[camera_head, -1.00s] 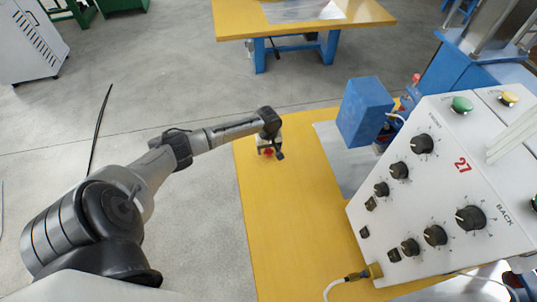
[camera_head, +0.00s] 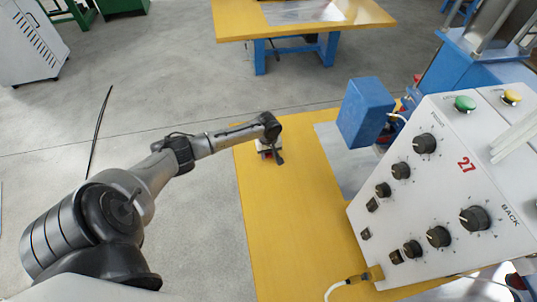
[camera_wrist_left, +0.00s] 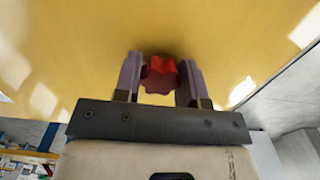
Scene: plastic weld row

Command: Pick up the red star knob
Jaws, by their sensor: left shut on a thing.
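The red star knob (camera_wrist_left: 160,76) shows in the left wrist view between the two fingers of my left gripper (camera_wrist_left: 159,82), with a finger against each side. Yellow table surface lies behind the knob. In the head view my left gripper (camera_head: 268,153) is over the left part of the yellow table (camera_head: 287,225), and the arm's end and gripper body mostly cover the knob. I cannot tell whether the knob still touches the table. My right gripper is not in view.
A white control box (camera_head: 440,180) with several black dials stands on the right of the table. A blue block (camera_head: 364,112) is to the right of my left gripper. A cable connector (camera_head: 358,277) lies near the front. The table between gripper and box is clear.

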